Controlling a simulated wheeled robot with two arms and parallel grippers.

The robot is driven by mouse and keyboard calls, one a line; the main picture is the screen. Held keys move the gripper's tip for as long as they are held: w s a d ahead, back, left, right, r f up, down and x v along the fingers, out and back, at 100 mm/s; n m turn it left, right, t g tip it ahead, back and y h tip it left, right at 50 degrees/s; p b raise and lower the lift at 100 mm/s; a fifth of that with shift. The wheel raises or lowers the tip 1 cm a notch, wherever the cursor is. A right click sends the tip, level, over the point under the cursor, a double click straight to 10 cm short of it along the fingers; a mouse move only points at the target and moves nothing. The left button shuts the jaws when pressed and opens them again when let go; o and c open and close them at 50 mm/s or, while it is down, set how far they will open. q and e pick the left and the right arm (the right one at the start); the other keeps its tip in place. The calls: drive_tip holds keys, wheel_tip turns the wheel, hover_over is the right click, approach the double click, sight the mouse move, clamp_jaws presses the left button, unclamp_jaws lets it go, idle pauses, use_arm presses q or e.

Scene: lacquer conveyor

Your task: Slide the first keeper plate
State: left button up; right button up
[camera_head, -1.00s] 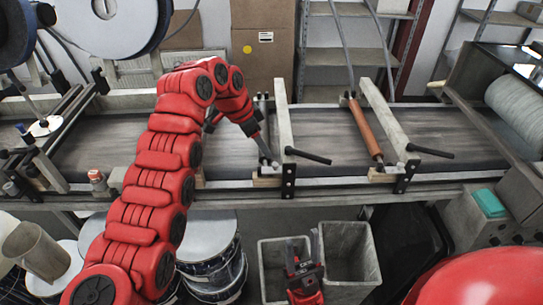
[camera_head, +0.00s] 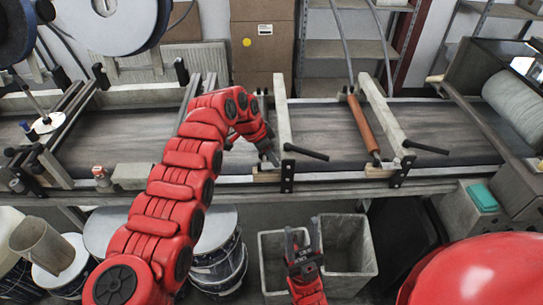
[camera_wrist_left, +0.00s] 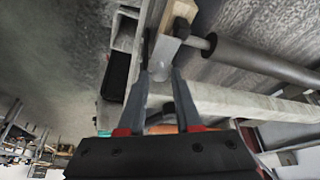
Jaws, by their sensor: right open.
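My left gripper (camera_head: 268,155) is at the near end of the left crossbar (camera_head: 283,115) on the conveyor, just above a small wooden block (camera_head: 267,176). In the left wrist view its two fingers (camera_wrist_left: 160,76) stand apart, with a small grey metal plate (camera_wrist_left: 163,55) at and between their tips. The plate lies beside the wooden block (camera_wrist_left: 181,12) and the end of a grey roller. I cannot tell whether the fingers touch or clamp the plate. My right gripper (camera_head: 303,247) is open and empty, low in front of the conveyor.
A black lever (camera_head: 306,153) sticks out right of the left crossbar, above a black bracket (camera_head: 287,177). An orange-brown roller (camera_head: 364,125) and a second crossbar (camera_head: 382,110) lie further right. Grey bins (camera_head: 347,250) stand below my right gripper. Paint drums stand at lower left.

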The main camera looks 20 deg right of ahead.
use_arm(q)
clamp_jaws()
idle(1.1)
